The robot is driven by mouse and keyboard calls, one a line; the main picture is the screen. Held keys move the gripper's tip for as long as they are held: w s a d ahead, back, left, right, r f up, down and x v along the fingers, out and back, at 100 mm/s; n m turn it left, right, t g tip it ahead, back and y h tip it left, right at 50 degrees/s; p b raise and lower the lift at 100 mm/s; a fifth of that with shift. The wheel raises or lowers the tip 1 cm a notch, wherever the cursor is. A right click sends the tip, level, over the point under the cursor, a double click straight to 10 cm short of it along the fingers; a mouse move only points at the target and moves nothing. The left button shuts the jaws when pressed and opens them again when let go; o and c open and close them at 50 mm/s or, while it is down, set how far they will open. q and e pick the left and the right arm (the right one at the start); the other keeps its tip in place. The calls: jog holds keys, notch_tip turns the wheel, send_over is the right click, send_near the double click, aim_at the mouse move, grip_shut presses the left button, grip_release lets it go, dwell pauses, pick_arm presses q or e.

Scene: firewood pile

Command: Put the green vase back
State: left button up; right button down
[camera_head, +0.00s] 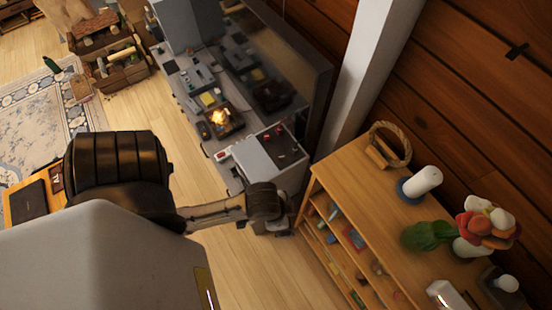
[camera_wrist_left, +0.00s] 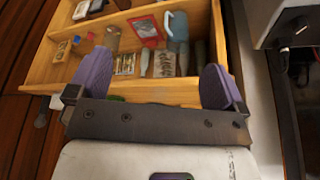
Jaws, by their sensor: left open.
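A green, ribbed object (camera_head: 428,236) that looks like the green vase lies tilted on top of the wooden shelf (camera_head: 345,175), beside the flowers, in the head view. My left gripper (camera_wrist_left: 157,64) is open and empty in the wrist view, its two purple-grey fingers spread in front of the shelf's compartments (camera_wrist_left: 130,90). In the head view my left arm reaches to the shelf's left side, low and apart from the green object; its fingers are hard to make out there. My right gripper is not in view.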

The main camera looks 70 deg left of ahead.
pick_arm(q)
jog(key=shift+n+y, duration=0.6)
jog(key=s+a, duration=0.2)
jog(key=s, duration=0.1)
jog(key=shift+s+a+r, duration=0.15)
jog(key=shift+s+r, duration=0.05)
jog(key=shift+s, duration=0.1)
notch_tip(320, 180, up, 6)
jog(key=p, duration=0.6)
